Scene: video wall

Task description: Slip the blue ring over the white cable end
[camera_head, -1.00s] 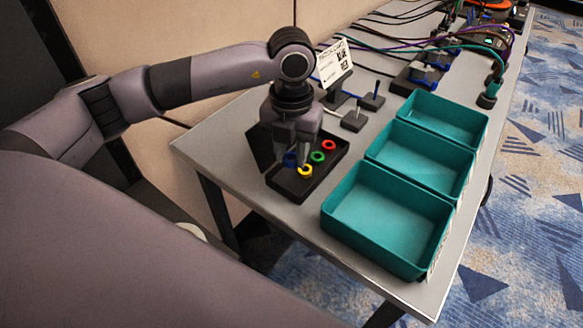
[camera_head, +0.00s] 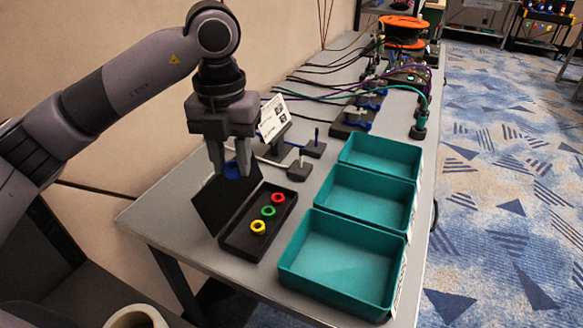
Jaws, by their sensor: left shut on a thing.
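My left gripper (camera_head: 231,168) points down and is shut on the blue ring (camera_head: 232,171), which shows between its fingertips. It holds the ring in the air above the back of the black tray (camera_head: 232,246). My right gripper is not in view.
Yellow (camera_head: 258,227), green (camera_head: 268,211) and red (camera_head: 278,198) rings lie in the tray. A label card (camera_head: 272,117) stands behind the gripper. Three teal bins, the nearest one (camera_head: 345,262) largest in view, line the right side. Cables and connectors crowd the table's far end.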

